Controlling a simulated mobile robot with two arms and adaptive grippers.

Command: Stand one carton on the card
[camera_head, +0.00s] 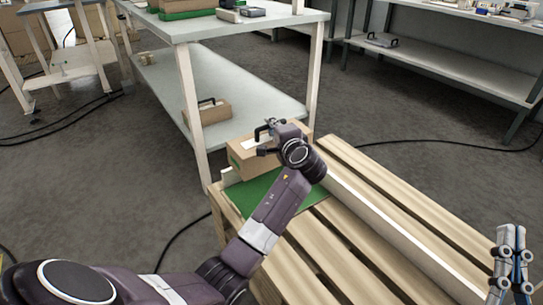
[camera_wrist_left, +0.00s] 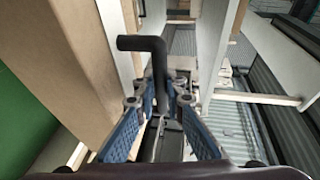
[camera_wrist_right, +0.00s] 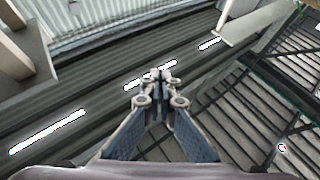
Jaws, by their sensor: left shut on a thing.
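A brown carton (camera_head: 243,160) with a white top label and a black handle is at the far left end of the wooden pallet, over or at the far edge of the green card (camera_head: 262,192). My left gripper (camera_head: 270,135) is at the top of the carton, shut on its black handle (camera_wrist_left: 150,50). In the left wrist view the carton (camera_wrist_left: 75,50) fills the left side, with the green card (camera_wrist_left: 22,110) beyond it. I cannot tell whether the carton's base touches the card. My right gripper (camera_head: 511,250) is shut and empty at the lower right; its fingertips meet in the right wrist view (camera_wrist_right: 160,80).
The slatted pallet (camera_head: 365,235) has a pale raised strip (camera_head: 385,225) along it. Another handled carton (camera_head: 207,111) sits on the lower shelf of the grey table (camera_head: 215,28) behind. A shelf bench (camera_head: 450,70) stands at the back right. Cables cross the floor.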

